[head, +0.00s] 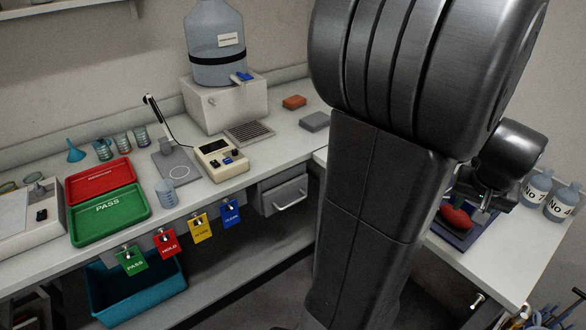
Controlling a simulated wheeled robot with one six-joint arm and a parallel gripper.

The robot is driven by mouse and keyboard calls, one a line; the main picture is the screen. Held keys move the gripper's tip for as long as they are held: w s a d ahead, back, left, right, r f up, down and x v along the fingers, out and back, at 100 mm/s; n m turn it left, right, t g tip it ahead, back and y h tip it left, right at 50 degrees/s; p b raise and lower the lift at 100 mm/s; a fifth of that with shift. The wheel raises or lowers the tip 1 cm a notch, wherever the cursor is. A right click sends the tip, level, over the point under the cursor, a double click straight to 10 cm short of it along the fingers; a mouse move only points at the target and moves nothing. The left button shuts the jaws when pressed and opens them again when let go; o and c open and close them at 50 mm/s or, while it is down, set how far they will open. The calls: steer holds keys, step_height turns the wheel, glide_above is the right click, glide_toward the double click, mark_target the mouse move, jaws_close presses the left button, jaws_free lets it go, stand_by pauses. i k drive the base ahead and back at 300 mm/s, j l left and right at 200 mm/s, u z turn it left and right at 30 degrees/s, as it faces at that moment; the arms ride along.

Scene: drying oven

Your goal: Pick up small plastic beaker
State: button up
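A small translucent plastic beaker (166,194) stands upright near the front edge of the left bench, just right of the green PASS tray. Several similar glass-like vessels (122,143) stand farther back by the wall. My gripper (484,203) is far to the right, low over the right-hand bench and well apart from the beaker. It is small and dark in this view, close above a red object (456,217) on a dark blue pad. I cannot tell whether its fingers are open or whether they touch the red object.
The green PASS tray (111,214) and red tray (101,181) lie left of the beaker. A small instrument (221,160) and a stand (176,165) are behind and to its right. Coloured tags (198,228) hang from the bench edge. Labelled bottles (537,187) stand at right.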

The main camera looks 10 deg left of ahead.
mark_target(167, 194)
steer(key=j+u, duration=0.2)
steer(key=u, duration=1.5)
steer(key=i+j+u, duration=0.4)
steer(key=j, duration=0.25)
steer(key=i, duration=0.1)
